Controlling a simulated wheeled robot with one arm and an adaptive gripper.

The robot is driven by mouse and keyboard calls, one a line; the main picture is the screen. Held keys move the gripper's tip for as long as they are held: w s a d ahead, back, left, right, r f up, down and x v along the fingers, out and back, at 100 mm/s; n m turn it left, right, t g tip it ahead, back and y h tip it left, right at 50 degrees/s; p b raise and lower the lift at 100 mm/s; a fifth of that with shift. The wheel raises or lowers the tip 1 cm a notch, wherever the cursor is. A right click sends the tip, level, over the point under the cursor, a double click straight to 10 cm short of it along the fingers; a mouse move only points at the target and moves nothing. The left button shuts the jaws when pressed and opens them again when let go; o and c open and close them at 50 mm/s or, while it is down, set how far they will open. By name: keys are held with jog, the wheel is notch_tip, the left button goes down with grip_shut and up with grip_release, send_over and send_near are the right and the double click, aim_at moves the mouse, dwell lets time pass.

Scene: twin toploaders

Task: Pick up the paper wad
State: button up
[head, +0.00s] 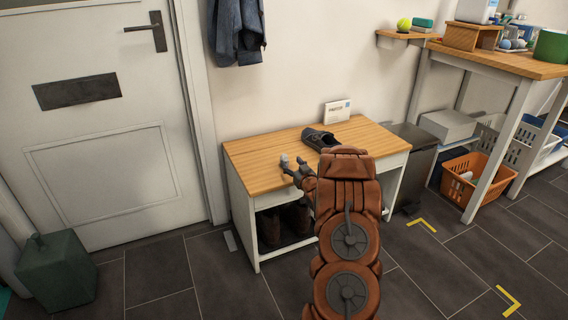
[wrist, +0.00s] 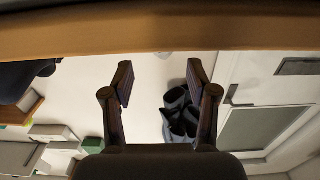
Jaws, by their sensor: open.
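A small pale paper wad (head: 285,161) sits on the wooden top of the low bench (head: 258,176), toward its left part. My gripper (head: 293,166) is open and empty, low over the bench's front part, just right of and nearer than the wad. In the head view its fingertips seem very close to the wad; I cannot tell whether they touch. In the wrist view, which is upside down, the open fingers (wrist: 160,78) stand apart. A small pale bit, likely the wad (wrist: 163,55), shows between and beyond them at the bench edge (wrist: 160,28).
Boots (head: 285,225) stand below. A jacket (head: 237,33) hangs above. An orange basket (head: 474,180) is under the right table. The bench's left end is clear.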

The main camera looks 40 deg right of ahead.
aim_at(287, 159)
jog(key=shift+b+x, duration=1)
jog(key=shift+x, duration=2.15)
jog(key=shift+a, duration=0.15)
jog(key=shift+f, duration=0.1)
jog(key=c, duration=0.9)
